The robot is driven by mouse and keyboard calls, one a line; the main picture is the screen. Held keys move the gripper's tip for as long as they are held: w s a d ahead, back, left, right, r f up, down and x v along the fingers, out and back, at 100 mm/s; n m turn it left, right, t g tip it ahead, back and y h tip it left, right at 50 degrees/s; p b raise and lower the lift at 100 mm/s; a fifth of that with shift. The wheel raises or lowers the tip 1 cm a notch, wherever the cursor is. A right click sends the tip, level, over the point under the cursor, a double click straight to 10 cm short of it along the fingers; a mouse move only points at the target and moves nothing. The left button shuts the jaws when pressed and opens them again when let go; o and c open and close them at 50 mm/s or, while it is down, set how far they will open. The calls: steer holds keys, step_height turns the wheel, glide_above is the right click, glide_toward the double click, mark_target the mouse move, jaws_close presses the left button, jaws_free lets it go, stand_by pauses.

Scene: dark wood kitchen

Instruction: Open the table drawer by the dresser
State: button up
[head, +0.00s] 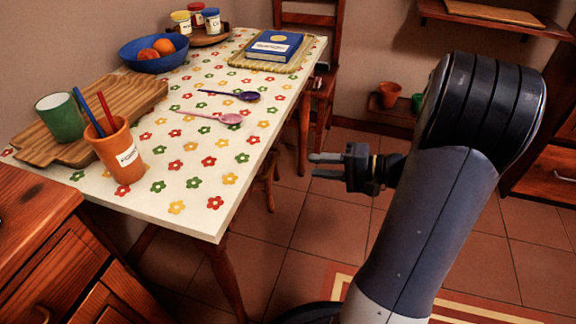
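The table (205,215) has a white top with colourful flowers and stands at the left and centre. Its near side under the top is in shadow, and I cannot make out a table drawer or its handle there. My gripper (318,165) is right of the table, above the floor. Its two fingers point left and are apart with nothing between them.
The tabletop holds an orange cup (120,155), a green cup (60,118), a wooden board (135,92), two spoons, a blue bowl (135,57) and a book (275,44). A chair (325,85) stands behind. Another cabinet (548,175) is at the right. Tiled floor (300,215) between is clear.

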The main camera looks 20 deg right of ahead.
steer(key=b+x, duration=0.2)
steer(key=x, duration=0.8)
steer(key=shift+a, duration=0.3)
steer(key=shift+c, duration=0.5)
jaws_close()
